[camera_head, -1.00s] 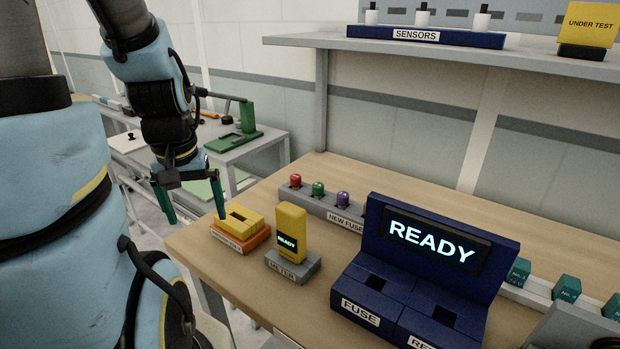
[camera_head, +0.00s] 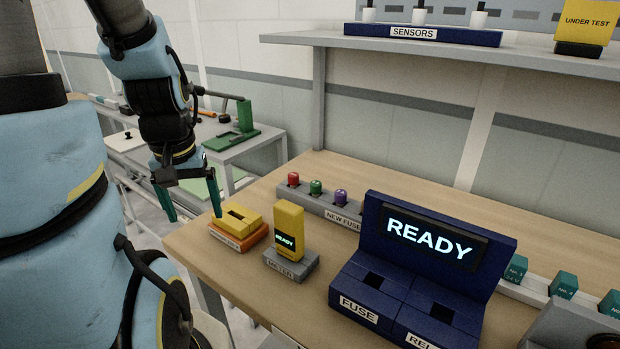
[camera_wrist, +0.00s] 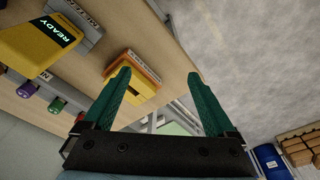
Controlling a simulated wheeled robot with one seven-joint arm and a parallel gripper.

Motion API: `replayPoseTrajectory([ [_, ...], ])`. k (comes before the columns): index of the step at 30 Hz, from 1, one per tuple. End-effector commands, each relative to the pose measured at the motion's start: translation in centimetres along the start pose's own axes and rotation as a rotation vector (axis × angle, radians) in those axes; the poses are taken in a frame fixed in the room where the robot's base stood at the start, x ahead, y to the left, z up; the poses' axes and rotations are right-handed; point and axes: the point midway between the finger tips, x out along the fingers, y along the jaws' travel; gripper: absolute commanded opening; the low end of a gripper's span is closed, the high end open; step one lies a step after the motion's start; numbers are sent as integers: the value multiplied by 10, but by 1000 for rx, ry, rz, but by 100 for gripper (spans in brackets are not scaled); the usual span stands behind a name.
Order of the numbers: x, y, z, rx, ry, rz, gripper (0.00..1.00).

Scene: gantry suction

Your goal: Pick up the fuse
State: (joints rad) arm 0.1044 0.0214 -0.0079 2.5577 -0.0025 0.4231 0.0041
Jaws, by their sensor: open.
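Three fuses stand in a grey rack at the back of the bench in the head view: a red fuse (camera_head: 293,179), a green fuse (camera_head: 315,187) and a purple fuse (camera_head: 341,197). The rack (camera_head: 322,204) has a label reading "NEW FUSE". The wrist view shows the purple fuse (camera_wrist: 27,89) and the green fuse (camera_wrist: 56,105) at its left. My gripper (camera_head: 194,217) is open and empty at the bench's left edge, left of the rack. One finger is close to a yellow block on an orange base (camera_head: 240,219); I cannot tell whether they touch.
A yellow meter (camera_head: 289,231) reading "READY" stands between the orange base and a blue station (camera_head: 372,298) with sockets labelled "FUSE". A shelf (camera_head: 440,57) overhangs the back. Bare wood (camera_head: 200,250) lies at the front left.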

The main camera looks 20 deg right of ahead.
Motion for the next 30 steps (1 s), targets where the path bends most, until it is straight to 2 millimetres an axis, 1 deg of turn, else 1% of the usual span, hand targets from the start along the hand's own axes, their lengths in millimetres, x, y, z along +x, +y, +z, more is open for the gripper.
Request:
replayPoseTrajectory([
  [1, 2, 3, -3, 36, 2, -1, 84],
  [2, 2, 6, -5, 72, 3, -2, 81],
  [4, 5, 15, -12, 201, 4, -6, 74],
  [5, 6, 21, -16, 274, 6, -9, 74],
  [8, 10, 45, -31, 580, 12, -23, 74],
  [9, 11, 56, -38, 717, 15, -30, 74],
  [11, 12, 73, -46, 917, 18, -43, 74],
  [12, 12, 86, -52, 1052, 22, -53, 74],
  [14, 13, 104, -59, 1251, 25, -69, 74],
  [15, 12, 117, -64, 1381, 27, -82, 74],
  [17, 12, 137, -70, 1578, 31, -103, 74],
  [18, 11, 150, -74, 1707, 33, -118, 74],
  [20, 10, 171, -78, 1900, 35, -145, 74],
  [21, 9, 186, -80, 2029, 35, -163, 74],
  [23, 7, 208, -82, 2218, 36, -197, 74],
  [24, 5, 222, -83, 2342, 35, -221, 74],
  [27, 0, 256, -84, 2625, 29, -286, 74],
  [30, -6, 284, -83, 2850, 19, -352, 74],
])
